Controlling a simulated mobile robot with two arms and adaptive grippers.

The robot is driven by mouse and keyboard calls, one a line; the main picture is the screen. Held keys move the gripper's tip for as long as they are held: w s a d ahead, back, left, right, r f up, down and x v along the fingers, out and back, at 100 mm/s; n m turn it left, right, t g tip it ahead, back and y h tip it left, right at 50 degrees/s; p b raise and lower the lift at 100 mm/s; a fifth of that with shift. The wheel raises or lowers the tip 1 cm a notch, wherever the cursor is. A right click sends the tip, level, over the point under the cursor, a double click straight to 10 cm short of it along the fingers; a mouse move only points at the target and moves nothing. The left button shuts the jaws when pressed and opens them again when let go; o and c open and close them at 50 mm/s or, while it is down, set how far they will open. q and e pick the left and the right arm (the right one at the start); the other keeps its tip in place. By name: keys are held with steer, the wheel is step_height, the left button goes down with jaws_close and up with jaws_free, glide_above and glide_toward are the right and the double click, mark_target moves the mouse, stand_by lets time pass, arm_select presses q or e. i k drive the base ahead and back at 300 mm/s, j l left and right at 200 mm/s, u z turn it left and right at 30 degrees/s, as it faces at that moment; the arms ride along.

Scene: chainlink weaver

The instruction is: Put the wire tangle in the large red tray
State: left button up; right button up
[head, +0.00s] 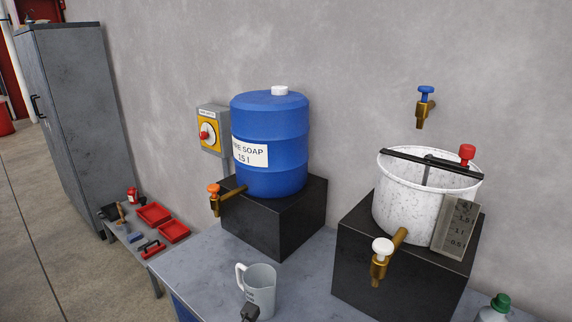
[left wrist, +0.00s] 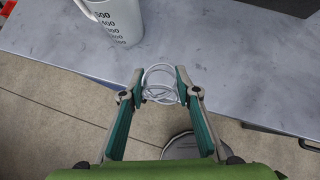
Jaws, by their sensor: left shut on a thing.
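My left gripper (left wrist: 160,85) shows in the left wrist view, its two green-padded fingers shut on the wire tangle (left wrist: 158,72), a small bundle of pale loops. The tangle is held near the edge of the grey worktop. In the head view, two red trays lie on a low bench at the left: a rear one (head: 153,215) and a front one (head: 174,232). The rear one looks slightly larger. Both are far from the worktop's front. The wire tangle cannot be made out in the head view.
A grey jug (head: 259,287) stands on the worktop (head: 205,250). A blue soap barrel (head: 270,145) and a white bucket (head: 415,205) with taps stand on black blocks. A tool with a red handle (head: 151,247) lies near the trays. Open floor (head: 30,240) is at the left.

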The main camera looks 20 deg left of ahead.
mark_target(155, 217)
steer(key=j+z, duration=0.15)
steer(key=j, duration=2.3)
steer(key=i+j, duration=0.1)
steer(key=j, duration=0.55)
steer(key=i+j+z, duration=0.1)
steer(key=j, duration=0.55)
steer(key=i+j, duration=0.1)
steer(key=j, duration=0.6)
steer(key=i+j+z, duration=0.1)
steer(key=j, duration=0.55)
steer(key=i+j, duration=0.15)
steer(key=j, duration=0.35)
steer(key=i+j+z, duration=0.1)
steer(key=j, duration=0.45)
steer(key=i+j, duration=0.1)
steer(key=j, duration=0.4)
steer(key=i+j+z, duration=0.1)
steer(key=j, duration=0.45)
steer(key=i+j, duration=0.1)
steer(key=j, duration=0.45)
